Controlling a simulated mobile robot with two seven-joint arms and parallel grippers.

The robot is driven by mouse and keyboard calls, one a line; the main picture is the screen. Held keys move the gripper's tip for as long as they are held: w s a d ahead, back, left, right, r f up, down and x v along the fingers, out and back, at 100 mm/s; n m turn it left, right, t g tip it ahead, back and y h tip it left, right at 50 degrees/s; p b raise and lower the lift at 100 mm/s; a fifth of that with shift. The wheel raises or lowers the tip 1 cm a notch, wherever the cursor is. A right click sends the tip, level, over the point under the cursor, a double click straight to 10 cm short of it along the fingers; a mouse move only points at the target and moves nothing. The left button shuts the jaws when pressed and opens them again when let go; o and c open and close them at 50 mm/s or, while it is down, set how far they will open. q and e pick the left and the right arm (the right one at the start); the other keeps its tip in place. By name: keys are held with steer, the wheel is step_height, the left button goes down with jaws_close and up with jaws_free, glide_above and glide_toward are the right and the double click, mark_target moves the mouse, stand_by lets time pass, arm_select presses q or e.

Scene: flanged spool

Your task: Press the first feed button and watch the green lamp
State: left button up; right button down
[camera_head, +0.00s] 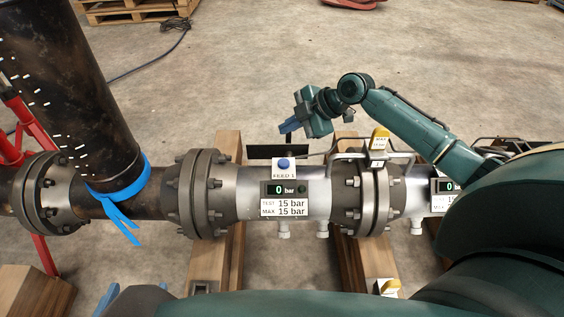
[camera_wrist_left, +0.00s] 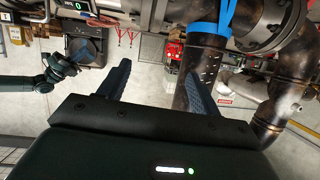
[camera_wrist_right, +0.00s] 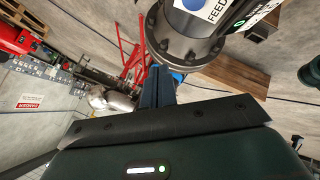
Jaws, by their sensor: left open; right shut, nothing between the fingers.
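The blue feed button (camera_head: 284,163) sits on a white plate marked FEED 1, on top of the grey flanged pipe spool (camera_head: 240,178). Below it, a display panel (camera_head: 283,189) reads 0 bar, with the small dark green lamp (camera_head: 302,188) at its right end; the lamp looks unlit. My right gripper (camera_head: 287,128) is shut and empty, beyond the button and apart from it. In the right wrist view its fingers (camera_wrist_right: 158,82) are together, with the button (camera_wrist_right: 193,4) at the top edge. My left gripper (camera_wrist_left: 157,80) is open and empty; its fingertips (camera_head: 120,298) show low in the head view.
A dark upright pipe (camera_head: 70,80) with a blue strap (camera_head: 122,200) stands at the left. A yellow-handled valve (camera_head: 379,140) and bent tubing stand right of the button. A second display (camera_head: 448,186) is partly behind my right arm. Timber beams (camera_head: 229,150) support the pipe.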

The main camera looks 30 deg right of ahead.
steer(key=shift+f, duration=0.1)
steer(key=b, duration=0.6)
glide_above(288, 163)
step_height(288, 163, down, 6)
steer(key=shift+f, duration=0.15)
arm_select(q)
steer(key=shift+w+d+f+m+t+h+b, duration=0.1)
steer(key=shift+w+d+m+t+h+b, duration=0.1)
steer(key=shift+d+m+t+h, duration=0.4)
steer(key=shift+w+d+m+t+h+b, duration=0.2)
steer(key=shift+t+h, duration=0.25)
steer(key=shift+t, duration=0.4)
steer(key=shift+w+d+f+m+t+h+b, duration=0.1)
steer(key=shift+d+m+t+h+b, duration=0.15)
steer(key=shift+m+t+h, duration=0.4)
arm_select(e)
steer(key=shift+f, duration=1.2)
arm_select(q)
steer(key=shift+r, duration=0.1)
steer(key=shift+f, duration=0.25)
arm_select(e)
steer(key=shift+f, duration=0.4)
